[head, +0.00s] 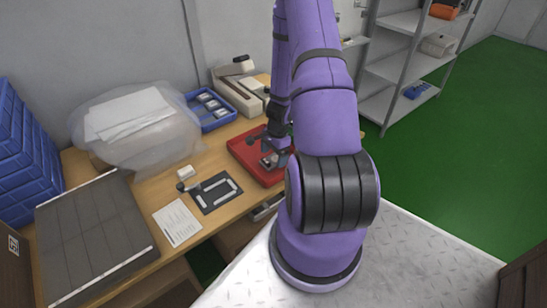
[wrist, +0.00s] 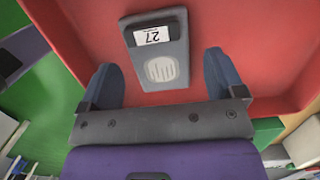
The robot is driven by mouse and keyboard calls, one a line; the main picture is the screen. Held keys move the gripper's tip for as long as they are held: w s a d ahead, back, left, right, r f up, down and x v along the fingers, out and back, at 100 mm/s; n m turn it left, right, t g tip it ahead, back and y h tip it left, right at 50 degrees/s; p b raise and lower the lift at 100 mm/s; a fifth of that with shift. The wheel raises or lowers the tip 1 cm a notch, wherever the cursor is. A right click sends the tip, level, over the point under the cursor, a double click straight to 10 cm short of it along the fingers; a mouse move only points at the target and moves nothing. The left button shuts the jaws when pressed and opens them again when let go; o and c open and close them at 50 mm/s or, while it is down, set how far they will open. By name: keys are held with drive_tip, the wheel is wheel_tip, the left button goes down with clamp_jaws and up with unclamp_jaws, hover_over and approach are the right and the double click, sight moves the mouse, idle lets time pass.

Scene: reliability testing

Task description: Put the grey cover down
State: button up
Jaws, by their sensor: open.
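The grey cover (wrist: 159,50) lies flat in the red tray (wrist: 75,20) in the wrist view. It carries a white label reading 27 and a light round patch with slots. My gripper (wrist: 165,75) is open, with one dark finger on each side of the cover's near end and a gap to it on both sides. In the head view my gripper (head: 273,155) is low over the red tray (head: 245,150), and the cover shows only as a small grey piece (head: 266,163) beside it, partly hidden.
A dark plate with a light frame (head: 216,192) and a paper sheet (head: 177,222) lie left of the tray. A blue bin (head: 212,122) and a beige device (head: 238,95) stand behind. A large grey panel (head: 95,240) and stacked blue crates (head: 25,150) fill the left.

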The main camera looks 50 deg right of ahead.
wheel_tip(320, 180, up, 10)
drive_tip(key=d, duration=0.2)
drive_tip(key=w+a+r+n+t, duration=0.15)
drive_tip(key=a+r+n, duration=0.35)
drive_tip(key=a+r, duration=0.5)
drive_tip(key=w+a+r+n+t, duration=0.15)
drive_tip(key=a+r+n, duration=0.4)
drive_tip(key=r, duration=0.85)
drive_tip(key=s+a+r+n+t+h, duration=0.1)
drive_tip(key=s+a+r+n, duration=0.9)
drive_tip(key=s+a+r, duration=0.3)
drive_tip(key=shift+s+r+t+h, duration=0.4)
drive_tip(key=shift+s+r, duration=0.35)
drive_tip(key=shift+s, duration=0.1)
drive_tip(key=shift+a, duration=0.1)
